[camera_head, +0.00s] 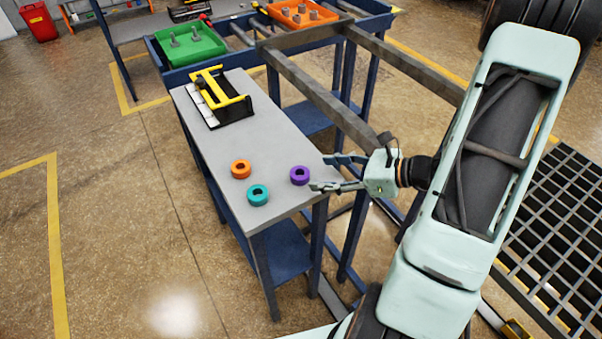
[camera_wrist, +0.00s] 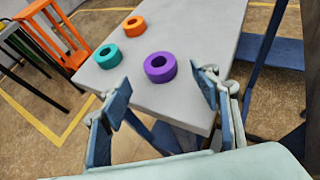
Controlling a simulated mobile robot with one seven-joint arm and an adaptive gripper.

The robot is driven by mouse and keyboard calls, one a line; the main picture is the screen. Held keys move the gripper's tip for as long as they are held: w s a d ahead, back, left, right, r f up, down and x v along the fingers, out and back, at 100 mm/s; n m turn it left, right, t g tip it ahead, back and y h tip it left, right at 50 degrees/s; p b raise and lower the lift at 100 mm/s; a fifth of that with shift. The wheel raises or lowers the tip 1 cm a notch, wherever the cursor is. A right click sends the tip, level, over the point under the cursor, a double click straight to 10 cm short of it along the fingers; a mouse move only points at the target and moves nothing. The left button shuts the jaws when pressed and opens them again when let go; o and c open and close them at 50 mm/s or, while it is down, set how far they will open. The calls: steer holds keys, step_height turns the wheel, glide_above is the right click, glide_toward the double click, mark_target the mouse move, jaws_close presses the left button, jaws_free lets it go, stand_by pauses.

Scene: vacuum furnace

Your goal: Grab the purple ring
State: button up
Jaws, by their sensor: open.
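The purple ring (camera_head: 300,175) lies flat on the grey table top (camera_head: 246,110), near its front right edge. My gripper (camera_head: 318,173) is open at the table's right edge, its fingers pointing left toward the ring. The ring appears apart from both fingers, and nothing is held. Its centre hole faces up.
An orange ring (camera_head: 241,169) and a teal ring (camera_head: 258,195) lie left of the purple ring. A yellow-handled black holder (camera_head: 222,100) stands farther back on the table. Green (camera_head: 190,44) and orange (camera_head: 302,14) trays sit beyond. A grey rail (camera_head: 320,95) runs along the table's right side.

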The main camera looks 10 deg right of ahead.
mark_target(295, 173)
steer(key=x, duration=0.6)
steer(key=shift+a+f, duration=0.2)
steer(key=shift+c, duration=0.3)
steer(key=c, duration=1.4)
steer(key=shift+r+p, duration=0.1)
steer(key=shift+p, duration=0.25)
